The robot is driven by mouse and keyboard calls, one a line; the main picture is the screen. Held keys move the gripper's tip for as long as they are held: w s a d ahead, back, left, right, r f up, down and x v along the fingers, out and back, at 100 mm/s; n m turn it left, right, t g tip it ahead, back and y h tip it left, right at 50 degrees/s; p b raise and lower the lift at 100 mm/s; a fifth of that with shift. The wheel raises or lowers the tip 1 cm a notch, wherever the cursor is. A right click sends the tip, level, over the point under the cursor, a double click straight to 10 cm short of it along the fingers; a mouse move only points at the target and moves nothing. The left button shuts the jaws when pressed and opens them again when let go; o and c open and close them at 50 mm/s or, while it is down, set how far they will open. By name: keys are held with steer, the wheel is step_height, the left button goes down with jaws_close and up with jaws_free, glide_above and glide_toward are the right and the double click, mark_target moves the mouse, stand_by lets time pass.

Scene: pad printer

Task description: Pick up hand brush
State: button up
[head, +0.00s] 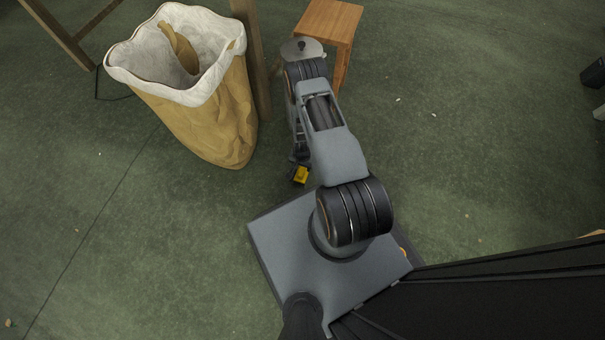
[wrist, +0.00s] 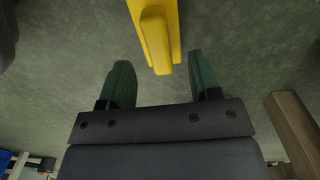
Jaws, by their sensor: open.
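The hand brush appears as a long yellow piece with a raised, rounded handle (wrist: 157,38) at the top of the wrist view, cut off by the frame edge. Its near end lies around the middle of the gap between my fingertips. My gripper (wrist: 159,62) is open, with one dark green finger on each side and nothing clasped. In the head view a yellow piece (head: 300,175), which looks like the same brush, shows just beside my base, partly hidden by my arm. Its bristles cannot be made out.
A large paper sack with a white liner (head: 235,110) stands left of my arm. A wooden stool (head: 330,20) is behind my arm, near a wooden leg (head: 258,60). The wrist view shows a wooden leg (wrist: 292,130) at right. Green floor is open to the right.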

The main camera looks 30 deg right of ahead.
mark_target(303, 169)
steer(key=f+b, duration=0.3)
steer(key=f, duration=0.2)
steer(key=shift+d+f+b, duration=0.1)
steer(key=shift+d+b, duration=0.1)
steer(key=shift+b, duration=0.1)
